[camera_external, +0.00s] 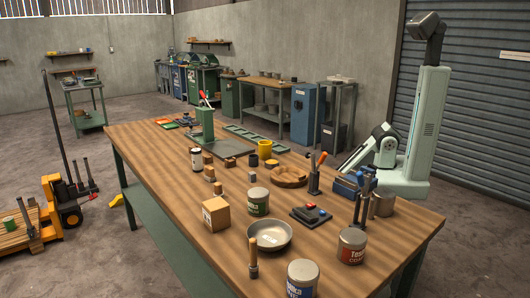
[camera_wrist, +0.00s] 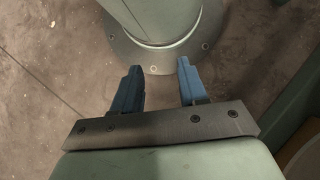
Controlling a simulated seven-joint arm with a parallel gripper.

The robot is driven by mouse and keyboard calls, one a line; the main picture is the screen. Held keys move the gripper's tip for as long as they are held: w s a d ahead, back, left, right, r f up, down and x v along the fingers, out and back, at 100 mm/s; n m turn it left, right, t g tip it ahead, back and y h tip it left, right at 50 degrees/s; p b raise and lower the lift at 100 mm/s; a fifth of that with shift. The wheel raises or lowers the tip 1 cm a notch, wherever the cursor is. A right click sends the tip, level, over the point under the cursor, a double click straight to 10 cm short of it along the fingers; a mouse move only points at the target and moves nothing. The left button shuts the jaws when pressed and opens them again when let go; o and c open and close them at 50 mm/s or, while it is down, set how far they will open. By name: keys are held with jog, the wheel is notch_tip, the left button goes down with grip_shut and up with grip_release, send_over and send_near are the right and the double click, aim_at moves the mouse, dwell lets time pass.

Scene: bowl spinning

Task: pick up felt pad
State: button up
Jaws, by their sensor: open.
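My gripper (camera_wrist: 158,67) shows in the wrist view with its two blue fingers apart and nothing between them. It points down at a bolted round flange of my own base on the concrete floor. In the external view my pale green arm stands beyond the bench's right end, and the gripper cannot be made out clearly. I cannot single out a felt pad with certainty. Small flat coloured pieces (camera_external: 167,125) lie at the bench's far left end, too small to identify. No felt pad shows in the wrist view.
The wooden workbench (camera_external: 165,172) is crowded. The bench's near-left surface is clear.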

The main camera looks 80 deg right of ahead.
jog(key=o, duration=0.4)
jog(key=shift+c, duration=0.2)
